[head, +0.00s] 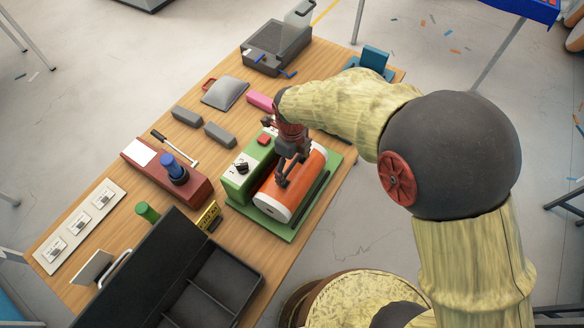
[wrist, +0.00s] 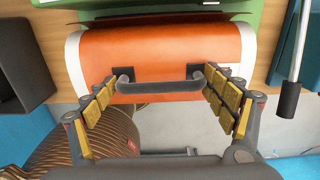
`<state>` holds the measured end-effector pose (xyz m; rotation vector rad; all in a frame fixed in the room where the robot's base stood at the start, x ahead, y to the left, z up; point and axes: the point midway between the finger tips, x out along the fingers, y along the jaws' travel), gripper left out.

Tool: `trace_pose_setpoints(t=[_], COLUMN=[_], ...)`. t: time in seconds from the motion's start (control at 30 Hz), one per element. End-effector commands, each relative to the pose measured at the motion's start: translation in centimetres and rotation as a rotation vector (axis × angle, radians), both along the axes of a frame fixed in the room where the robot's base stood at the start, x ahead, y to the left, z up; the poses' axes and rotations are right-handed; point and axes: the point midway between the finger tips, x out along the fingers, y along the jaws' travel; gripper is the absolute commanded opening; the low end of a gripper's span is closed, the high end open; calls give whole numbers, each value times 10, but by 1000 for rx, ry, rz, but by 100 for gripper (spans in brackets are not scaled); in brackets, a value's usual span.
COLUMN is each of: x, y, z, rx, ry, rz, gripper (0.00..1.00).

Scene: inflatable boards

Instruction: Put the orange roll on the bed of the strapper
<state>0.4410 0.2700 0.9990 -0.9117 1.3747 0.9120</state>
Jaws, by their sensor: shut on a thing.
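The orange roll (head: 308,178) has white ends and a dark handle. It lies lengthwise over the bed of the green strapper (head: 240,182), beside the raised green housing with its black knob. I cannot tell whether it rests fully on the bed or hangs just above it. My gripper (head: 283,172) is over the roll, shut on its handle. In the wrist view the roll (wrist: 160,52) fills the upper middle, and the yellow-padded fingers of my gripper (wrist: 160,88) stand at both ends of the handle. A strip of the green strapper (wrist: 250,12) shows behind the roll.
On the wooden table (head: 110,260) stand a red lever press (head: 185,190), grey blocks (head: 187,117), a pink block (head: 262,101), a yellow sign (head: 208,215) and a black divided box (head: 210,285). A grey tray (head: 275,45) stands at the far end.

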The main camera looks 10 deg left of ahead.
Motion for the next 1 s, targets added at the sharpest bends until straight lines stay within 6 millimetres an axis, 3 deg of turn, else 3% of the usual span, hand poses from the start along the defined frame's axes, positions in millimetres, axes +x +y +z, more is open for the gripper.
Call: trace_pose_setpoints(t=[0.1, 0.5, 0.53, 0.77, 1.0], x=[0, 0, 0, 0, 0], y=[0, 0, 0, 0, 0], z=[-14, -18, -18, -18, -17], rx=[0, 1, 0, 1, 1], ry=[0, -2, 0, -1, -1], rz=[0, 0, 0, 0, 0], gripper=[24, 24, 86, 99, 100])
